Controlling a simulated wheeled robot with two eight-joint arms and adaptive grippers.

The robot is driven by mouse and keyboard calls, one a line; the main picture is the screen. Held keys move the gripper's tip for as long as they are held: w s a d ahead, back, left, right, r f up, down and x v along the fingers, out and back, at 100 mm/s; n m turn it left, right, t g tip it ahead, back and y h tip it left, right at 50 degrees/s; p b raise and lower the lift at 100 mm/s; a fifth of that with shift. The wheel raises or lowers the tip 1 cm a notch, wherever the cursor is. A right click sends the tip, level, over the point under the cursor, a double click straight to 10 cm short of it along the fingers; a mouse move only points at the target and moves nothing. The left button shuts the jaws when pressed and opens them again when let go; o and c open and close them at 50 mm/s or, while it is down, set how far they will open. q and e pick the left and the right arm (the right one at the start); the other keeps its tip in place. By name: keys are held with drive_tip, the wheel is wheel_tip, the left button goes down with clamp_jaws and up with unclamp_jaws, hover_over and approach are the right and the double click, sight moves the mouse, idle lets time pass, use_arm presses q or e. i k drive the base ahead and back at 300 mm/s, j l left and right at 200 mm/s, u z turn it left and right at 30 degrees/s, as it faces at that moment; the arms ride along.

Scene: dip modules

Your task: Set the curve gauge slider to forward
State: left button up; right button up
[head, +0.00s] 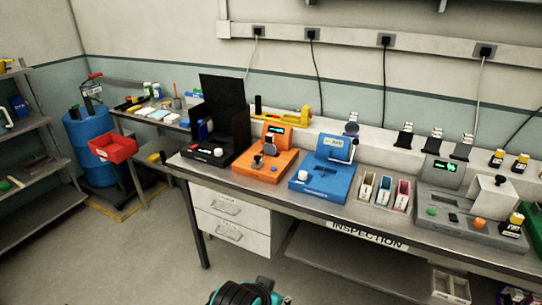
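Several instruments stand in a row on the long bench, and I cannot read which one is the curve gauge. A black unit (208,152) with a tall dark panel stands at the left end. An orange unit (264,166) with a lit display and a black knob stands beside it. A blue unit (322,183) with a lit display and a white knob comes after that. A grey unit (460,212) with a green display, a green button and an orange knob stands at the right. No slider position can be made out.
The bench (355,215) bears an INSPECTION label. Three small bins (383,190) stand between the blue and grey units. White drawers (232,220) hang below. A red bin (113,148), a blue barrel (90,140) and a shelf rack (35,150) are at the left. The floor in front is open.

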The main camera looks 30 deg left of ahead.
sight(257, 164)
drive_tip(key=i+j+z, duration=0.25)
drive_tip(key=j, duration=0.4)
drive_tip(key=j+z, duration=0.2)
drive_tip(key=j, duration=0.45)
